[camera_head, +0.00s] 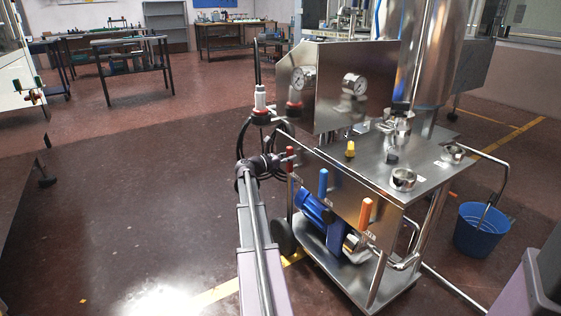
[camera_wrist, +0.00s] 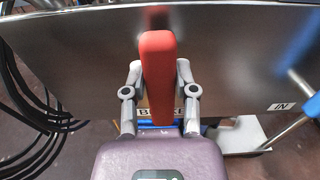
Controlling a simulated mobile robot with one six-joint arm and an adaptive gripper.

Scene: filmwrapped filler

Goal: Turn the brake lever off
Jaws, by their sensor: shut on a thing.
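The red-handled lever (camera_head: 290,160) is on the left end of the machine's steel front panel in the head view, left of a blue and an orange lever. In the wrist view the red lever (camera_wrist: 158,65) stands upright in the middle, in front of a label that it partly hides; the letters that show start with B. My gripper (camera_wrist: 156,80) has one finger on each side of the red handle and is shut on it. In the head view my gripper (camera_head: 285,160) reaches the red lever from the left; its fingertips are small there.
A blue lever (camera_head: 323,182) and an orange lever (camera_head: 366,213) stand along the same panel. Black cables (camera_wrist: 35,100) hang left of my gripper. A blue motor (camera_head: 318,218) sits below the panel. A blue bucket (camera_head: 481,230) stands at right.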

